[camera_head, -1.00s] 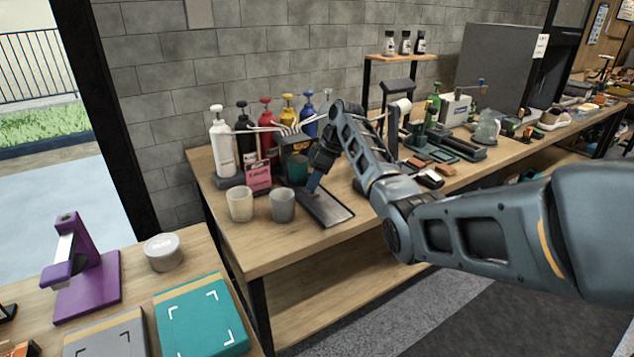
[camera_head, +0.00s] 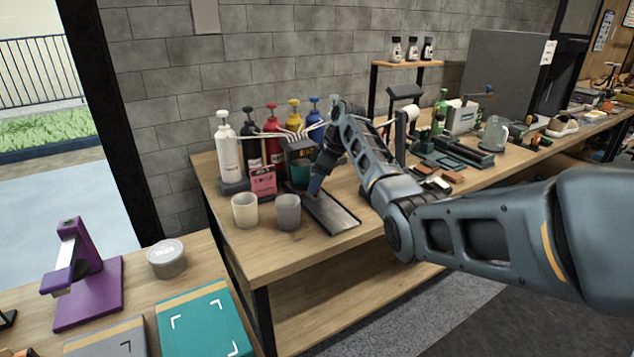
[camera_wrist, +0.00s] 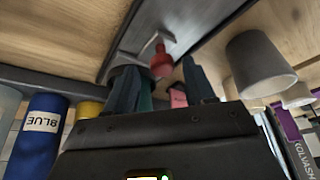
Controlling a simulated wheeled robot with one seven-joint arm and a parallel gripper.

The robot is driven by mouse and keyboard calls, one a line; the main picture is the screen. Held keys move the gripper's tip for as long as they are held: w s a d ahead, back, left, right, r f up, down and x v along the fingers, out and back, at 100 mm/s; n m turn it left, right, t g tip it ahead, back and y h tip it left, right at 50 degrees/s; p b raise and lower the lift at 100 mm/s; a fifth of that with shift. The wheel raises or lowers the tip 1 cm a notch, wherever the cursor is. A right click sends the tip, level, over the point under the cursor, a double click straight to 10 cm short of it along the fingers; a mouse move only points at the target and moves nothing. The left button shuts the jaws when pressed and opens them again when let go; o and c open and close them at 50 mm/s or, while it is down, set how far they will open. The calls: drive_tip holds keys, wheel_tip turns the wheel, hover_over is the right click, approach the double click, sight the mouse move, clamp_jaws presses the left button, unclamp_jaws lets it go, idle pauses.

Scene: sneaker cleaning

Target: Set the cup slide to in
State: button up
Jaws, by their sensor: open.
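The cup slide is a long dark tray (camera_head: 337,215) on the wooden bench, running from a dark dispenser stand toward the bench's front edge. A red knob (camera_wrist: 162,62) shows on it in the wrist view, where the dark slide (camera_wrist: 122,45) runs up the picture.
A whitish cup (camera_head: 245,211) and a grey cup (camera_head: 287,212) stand left of the slide. Several pump bottles (camera_head: 228,150) stand behind, with a pink card (camera_head: 263,181) before them. The bench's front strip is clear.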

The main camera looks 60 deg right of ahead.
drive_tip(key=v, duration=0.7)
drive_tip(key=shift+s, duration=0.1)
idle(0.5)
